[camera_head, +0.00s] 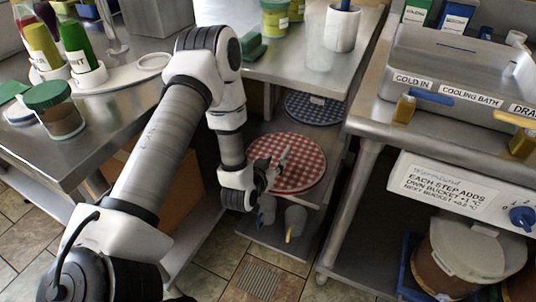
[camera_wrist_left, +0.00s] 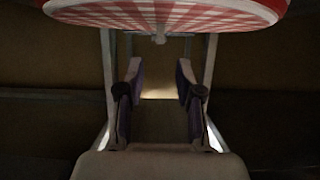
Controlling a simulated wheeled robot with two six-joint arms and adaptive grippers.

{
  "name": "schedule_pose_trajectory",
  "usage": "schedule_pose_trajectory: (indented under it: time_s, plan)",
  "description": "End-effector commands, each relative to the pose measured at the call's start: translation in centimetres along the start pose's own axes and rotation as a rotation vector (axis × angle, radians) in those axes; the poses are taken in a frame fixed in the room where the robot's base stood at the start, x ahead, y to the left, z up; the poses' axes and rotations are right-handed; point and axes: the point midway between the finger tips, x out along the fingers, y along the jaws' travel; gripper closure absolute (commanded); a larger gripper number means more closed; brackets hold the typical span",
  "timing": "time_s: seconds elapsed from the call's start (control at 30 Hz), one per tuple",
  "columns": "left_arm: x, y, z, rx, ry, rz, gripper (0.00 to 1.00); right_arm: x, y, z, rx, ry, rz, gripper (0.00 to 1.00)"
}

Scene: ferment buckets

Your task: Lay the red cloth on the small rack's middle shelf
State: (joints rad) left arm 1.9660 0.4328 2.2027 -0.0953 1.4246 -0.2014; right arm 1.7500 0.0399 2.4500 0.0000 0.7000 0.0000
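The red cloth (camera_head: 305,160) is a round red-and-white checked piece lying spread out on a shelf of the small rack (camera_head: 328,190), under the steel table. Its edge shows across the top of the left wrist view (camera_wrist_left: 165,14). My left gripper (camera_head: 279,168) overlaps the cloth's left part in the head view. In the left wrist view the gripper's two fingers (camera_wrist_left: 160,95) stand apart with nothing between them, and the cloth is beyond them. I cannot tell whether the gripper touches the cloth. My right gripper is in neither view.
A blue checked cloth (camera_head: 315,107) lies farther back. Grey cups (camera_head: 295,219) stand lower down, below the red cloth. A steel sink bench (camera_head: 430,135) is close on the right. A table with bottles (camera_head: 75,45) is on the left. Tiled floor (camera_head: 215,275) shows in front.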

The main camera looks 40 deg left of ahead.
Motion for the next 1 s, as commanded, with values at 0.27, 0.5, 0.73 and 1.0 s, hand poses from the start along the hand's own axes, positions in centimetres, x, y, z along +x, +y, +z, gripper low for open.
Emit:
schedule_pose_trajectory:
  time_s: [0.27,0.5,0.73,1.0]
  plan:
    - [-5.4,0.0,0.0,-0.001,-0.004,0.001,0.64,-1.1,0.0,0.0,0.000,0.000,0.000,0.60]
    - [-9.9,5.0,11.8,0.060,-0.482,0.125,0.64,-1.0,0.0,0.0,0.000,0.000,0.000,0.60]
    - [-21.8,6.3,23.7,0.158,-1.114,0.129,0.64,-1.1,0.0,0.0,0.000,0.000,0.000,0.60]
    - [-23.2,6.1,24.5,0.166,-1.180,0.118,0.64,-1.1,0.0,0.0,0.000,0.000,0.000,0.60]
